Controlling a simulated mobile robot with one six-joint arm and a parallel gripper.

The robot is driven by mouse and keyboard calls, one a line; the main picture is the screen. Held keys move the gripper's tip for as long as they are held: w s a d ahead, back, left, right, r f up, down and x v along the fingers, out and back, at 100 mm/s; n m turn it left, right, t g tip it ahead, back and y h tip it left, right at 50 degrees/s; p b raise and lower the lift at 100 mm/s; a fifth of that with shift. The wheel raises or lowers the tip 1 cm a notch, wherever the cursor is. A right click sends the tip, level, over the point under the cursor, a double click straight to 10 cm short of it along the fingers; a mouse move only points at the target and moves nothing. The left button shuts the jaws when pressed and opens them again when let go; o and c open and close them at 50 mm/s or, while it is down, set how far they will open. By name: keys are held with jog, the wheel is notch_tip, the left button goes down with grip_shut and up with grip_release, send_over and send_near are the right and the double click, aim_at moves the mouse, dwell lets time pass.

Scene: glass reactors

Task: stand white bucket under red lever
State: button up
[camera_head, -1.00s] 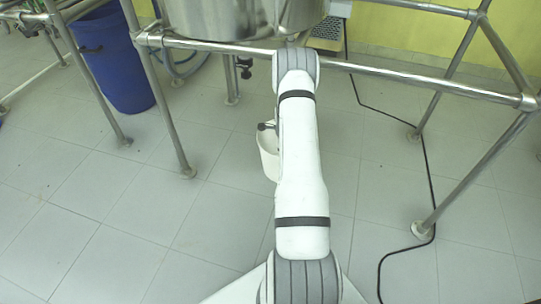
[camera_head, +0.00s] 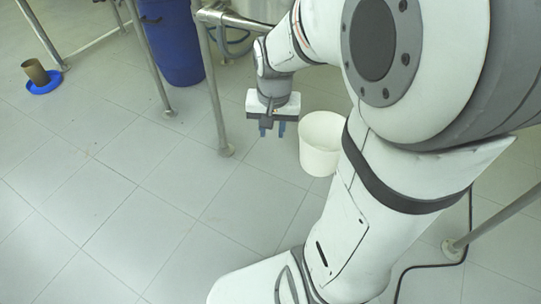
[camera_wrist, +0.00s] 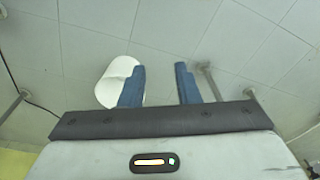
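The white bucket (camera_head: 321,150) stands upright on the tiled floor in the head view, with its open top facing up. It also shows in the wrist view (camera_wrist: 108,92), partly behind one blue finger. My gripper (camera_head: 272,130) points down, just left of the bucket and apart from it in the head view. Its blue fingers are spread with nothing between them, as the wrist view (camera_wrist: 160,68) shows. I cannot make out a red lever in either current view.
A blue barrel (camera_head: 172,42) stands behind metal frame legs (camera_head: 216,95). A brown cup (camera_head: 35,71) sits on a blue dish (camera_head: 44,82) at the far left. A black cable (camera_head: 425,266) runs along the floor at right.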

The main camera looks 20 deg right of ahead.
jog(key=s+a+r+n, duration=0.1)
jog(key=s+a+n, duration=0.3)
jog(key=s, duration=0.5)
jog(key=shift+s+r+n, duration=0.3)
jog(key=shift+r+n, duration=0.05)
jog(key=shift+n, duration=0.15)
jog(key=shift+s, duration=0.1)
